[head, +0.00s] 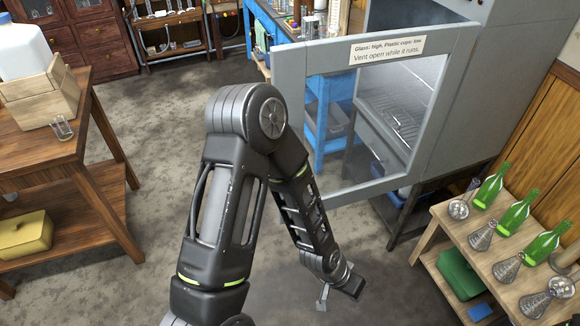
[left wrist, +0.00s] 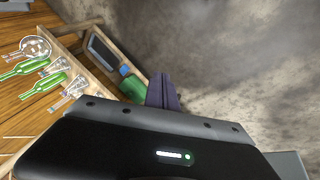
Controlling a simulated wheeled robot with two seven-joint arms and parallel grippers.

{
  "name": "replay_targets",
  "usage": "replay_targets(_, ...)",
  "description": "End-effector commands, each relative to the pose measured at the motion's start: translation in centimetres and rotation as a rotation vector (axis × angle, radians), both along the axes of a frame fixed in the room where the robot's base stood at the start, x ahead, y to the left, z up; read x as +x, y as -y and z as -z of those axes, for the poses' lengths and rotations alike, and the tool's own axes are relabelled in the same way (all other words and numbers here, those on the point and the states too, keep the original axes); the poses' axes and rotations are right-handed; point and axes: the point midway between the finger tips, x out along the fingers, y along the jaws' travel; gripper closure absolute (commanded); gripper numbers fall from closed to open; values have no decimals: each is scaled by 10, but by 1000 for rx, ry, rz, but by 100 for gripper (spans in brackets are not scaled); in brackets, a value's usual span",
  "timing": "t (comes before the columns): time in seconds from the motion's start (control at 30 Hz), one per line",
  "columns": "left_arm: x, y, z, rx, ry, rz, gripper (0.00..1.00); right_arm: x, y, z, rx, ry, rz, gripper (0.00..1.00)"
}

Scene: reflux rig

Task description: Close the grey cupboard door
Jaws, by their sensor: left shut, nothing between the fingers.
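The grey cupboard (head: 505,75) stands at the upper right. Its grey-framed glass door (head: 320,58) is open, swung out toward me, with a label on its top rail. Shelving shows through the glass. My left arm reaches past the door's left edge, and my left gripper (head: 322,298) is low, below and in front of the door's lower edge. In the left wrist view its fingers (left wrist: 162,92) are together and empty, pointing toward the floor. I cannot tell whether the arm touches the door. My right gripper is not in view.
A wooden bench (head: 450,226) at right holds several green bottles and glass flasks, with a green bin (head: 460,272) below. A wooden table (head: 62,150) with a crate (head: 35,95) stands left. A blue bench (head: 275,22) is behind. Open floor lies left of the door.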

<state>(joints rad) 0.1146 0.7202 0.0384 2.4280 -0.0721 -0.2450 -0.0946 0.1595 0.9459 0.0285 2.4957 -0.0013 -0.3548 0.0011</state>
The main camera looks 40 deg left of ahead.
Motion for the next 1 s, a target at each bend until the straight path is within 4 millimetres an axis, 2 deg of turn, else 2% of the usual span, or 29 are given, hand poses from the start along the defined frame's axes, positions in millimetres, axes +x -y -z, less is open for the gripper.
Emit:
replay_targets(0.03, 16, -3, -11, 11, 42, 32, 100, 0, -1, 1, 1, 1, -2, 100)
replay_targets(0.1, 34, -7, -26, 30, 94, 88, 100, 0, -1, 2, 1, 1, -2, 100)
replay_targets(0.27, 74, -18, -69, 100, 218, 258, 100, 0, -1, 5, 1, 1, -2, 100)
replay_targets(0.37, 97, -30, -104, 175, 302, 403, 100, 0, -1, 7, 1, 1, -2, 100)
replay_targets(0.47, 120, -49, -149, 296, 394, 605, 100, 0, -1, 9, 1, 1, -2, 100)
replay_targets(0.57, 135, -84, -211, 500, 465, 905, 100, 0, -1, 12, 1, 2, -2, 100)
replay_targets(0.6, 135, -103, -237, 597, 468, 1049, 100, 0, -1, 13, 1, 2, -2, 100)
replay_targets(0.7, 122, -155, -291, 812, 395, 1412, 100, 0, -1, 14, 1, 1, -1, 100)
replay_targets(0.73, 115, -169, -304, 855, 357, 1512, 100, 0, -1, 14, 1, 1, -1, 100)
replay_targets(0.83, 93, -205, -331, 928, 221, 1791, 100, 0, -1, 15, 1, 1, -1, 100)
replay_targets(0.9, 79, -221, -341, 931, 141, 1938, 100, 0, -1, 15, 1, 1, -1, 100)
replay_targets(1.0, 67, -234, -349, 914, 70, 2065, 100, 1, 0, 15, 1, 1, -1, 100)
